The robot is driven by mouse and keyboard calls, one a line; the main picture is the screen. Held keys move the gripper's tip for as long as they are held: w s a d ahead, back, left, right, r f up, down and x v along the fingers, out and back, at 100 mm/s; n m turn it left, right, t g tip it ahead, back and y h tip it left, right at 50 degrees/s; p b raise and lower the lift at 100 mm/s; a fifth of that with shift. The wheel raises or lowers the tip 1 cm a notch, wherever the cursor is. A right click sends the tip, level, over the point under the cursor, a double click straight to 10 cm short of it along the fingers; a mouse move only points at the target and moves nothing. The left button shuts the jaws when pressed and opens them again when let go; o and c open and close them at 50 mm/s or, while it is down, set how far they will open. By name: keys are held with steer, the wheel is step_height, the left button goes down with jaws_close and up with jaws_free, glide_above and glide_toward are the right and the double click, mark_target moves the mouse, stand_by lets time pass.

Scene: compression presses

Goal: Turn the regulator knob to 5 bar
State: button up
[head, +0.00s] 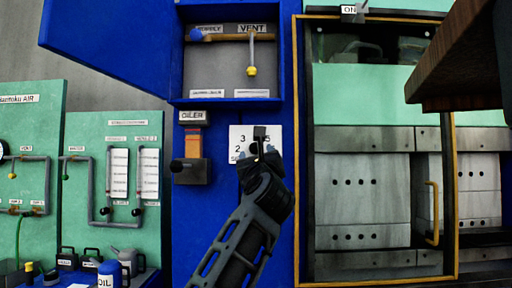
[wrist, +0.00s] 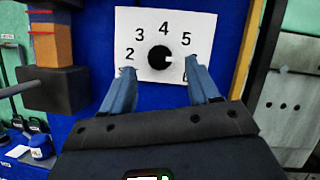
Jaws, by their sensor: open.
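The regulator knob (wrist: 158,57) is a black round knob on a white dial plate (wrist: 150,20) with printed numbers; 2, 3, 4 and 5 can be read. Its white mark points right, below the 5, towards where my right finger covers the plate. My gripper (wrist: 161,66) is open, with one finger to each side of the knob, and nothing is between them but the knob in view. Whether the fingers touch the plate cannot be told. In the head view my gripper (head: 260,143) is in front of the dial plate (head: 236,133) and hides most of the knob.
The oiler (head: 190,165) juts out left of the dial. An open box with the supply and vent valves (head: 228,60) is above. The yellow-edged press frame (head: 299,200) stands to the right. Bottles and oil cans (head: 108,270) stand at lower left.

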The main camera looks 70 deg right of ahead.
mark_target(255, 149)
steer(key=shift+p+x, duration=0.5)
steer(key=shift+x, duration=1.65)
steer(key=c, duration=1)
steer(key=shift+c, duration=0.2)
steer(key=shift+n, duration=0.5)
steer(key=n+t+y, duration=0.1)
steer(key=n, duration=0.1)
steer(key=n+y, duration=0.1)
steer(key=n, duration=0.2)
steer(key=shift+s+r+t+p, duration=0.1)
steer(key=shift+s+t+p, duration=0.05)
steer(key=shift+t+p, duration=0.25)
steer(key=shift+n+t+y+p, duration=0.5)
steer(key=shift+n+y+p, duration=0.6)
steer(key=shift+n, duration=1.7)
